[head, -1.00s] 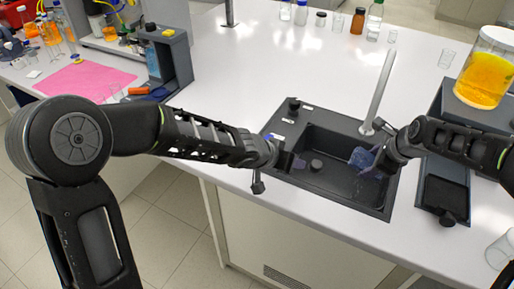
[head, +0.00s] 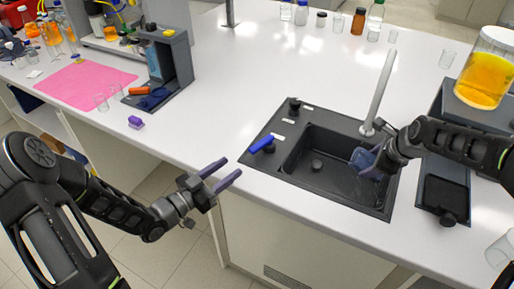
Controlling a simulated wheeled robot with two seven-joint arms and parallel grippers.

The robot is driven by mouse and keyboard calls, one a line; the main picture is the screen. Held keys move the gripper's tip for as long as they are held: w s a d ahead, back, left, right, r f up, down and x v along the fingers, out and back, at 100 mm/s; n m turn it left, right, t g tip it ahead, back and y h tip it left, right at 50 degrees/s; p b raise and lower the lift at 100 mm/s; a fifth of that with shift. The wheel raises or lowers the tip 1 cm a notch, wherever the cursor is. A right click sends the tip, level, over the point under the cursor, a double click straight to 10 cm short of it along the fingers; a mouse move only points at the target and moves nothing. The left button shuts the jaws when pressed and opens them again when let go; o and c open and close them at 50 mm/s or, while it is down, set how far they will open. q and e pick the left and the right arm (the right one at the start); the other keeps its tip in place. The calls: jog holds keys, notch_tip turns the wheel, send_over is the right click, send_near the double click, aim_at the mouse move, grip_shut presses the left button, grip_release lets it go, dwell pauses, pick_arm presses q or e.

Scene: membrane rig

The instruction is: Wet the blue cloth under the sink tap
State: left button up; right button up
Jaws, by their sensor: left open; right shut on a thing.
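The black sink (head: 300,183) is set into the white bench. A tall grey tap (head: 380,92) stands at its back right edge; I cannot make out running water. My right gripper (head: 376,165) reaches in from the right and is shut on the blue cloth (head: 363,158), holding it over the right part of the basin. The gripper hides part of the cloth. My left gripper (head: 229,173) is open and empty, in front of the bench's front edge, left of the sink. A bright blue handle-like piece (head: 262,145) shows on the sink's left rim.
A dark tray (head: 442,195) lies right of the sink, near a jar of orange contents (head: 484,75). A pink mat (head: 85,82), a dark stand (head: 175,65) and a small purple object (head: 135,122) are at the left.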

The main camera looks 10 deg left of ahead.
aim_at(257, 148)
pick_arm(q)
jog(key=shift+w, duration=0.1)
jog(key=x, duration=1.2)
grip_shut()
dwell(1.3)
